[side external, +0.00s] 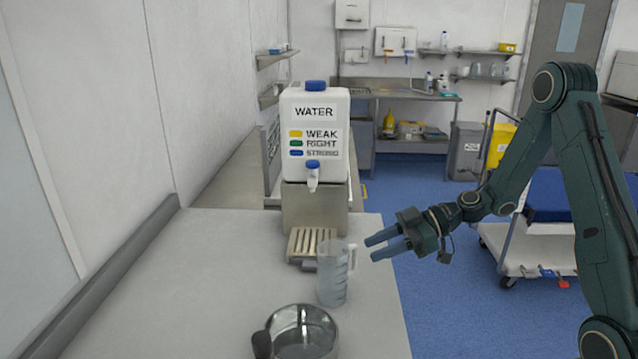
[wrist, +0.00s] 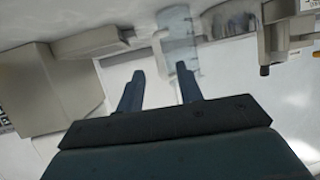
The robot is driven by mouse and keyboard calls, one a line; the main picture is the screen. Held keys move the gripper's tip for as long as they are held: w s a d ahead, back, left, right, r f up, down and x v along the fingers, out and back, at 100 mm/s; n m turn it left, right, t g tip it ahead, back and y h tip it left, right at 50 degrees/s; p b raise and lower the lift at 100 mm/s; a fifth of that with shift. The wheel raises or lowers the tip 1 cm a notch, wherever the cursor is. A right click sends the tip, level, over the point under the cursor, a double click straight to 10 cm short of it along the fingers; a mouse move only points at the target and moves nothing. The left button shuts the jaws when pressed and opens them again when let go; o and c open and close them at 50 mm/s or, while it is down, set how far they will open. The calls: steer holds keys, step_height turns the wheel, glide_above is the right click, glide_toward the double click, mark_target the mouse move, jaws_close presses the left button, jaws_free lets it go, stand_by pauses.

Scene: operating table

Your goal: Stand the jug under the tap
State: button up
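A clear jug (side external: 332,281) stands upright on the grey counter, in front of the drip tray and a little to its right. Its handle (side external: 353,258) points right, toward my gripper. The white tap (side external: 313,180) with a blue top sits low on the front of the white water dispenser (side external: 314,140), above the slatted drip tray (side external: 307,243). My gripper (side external: 371,249) is open and empty, just right of the handle; it looks apart from it. In the wrist view the jug (wrist: 180,45) shows beyond the open fingers of my gripper (wrist: 158,84).
A metal bowl (side external: 303,335) with a dark-handled tool (side external: 262,344) stands on the counter (side external: 210,270) in front of the jug. The dispenser rests on a metal stand (side external: 314,208). The counter left of the jug is clear. A white trolley (side external: 530,250) stands behind my arm.

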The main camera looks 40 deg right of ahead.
steer(key=shift+x, duration=1.9)
steer(key=shift+d, duration=0.1)
jaws_close()
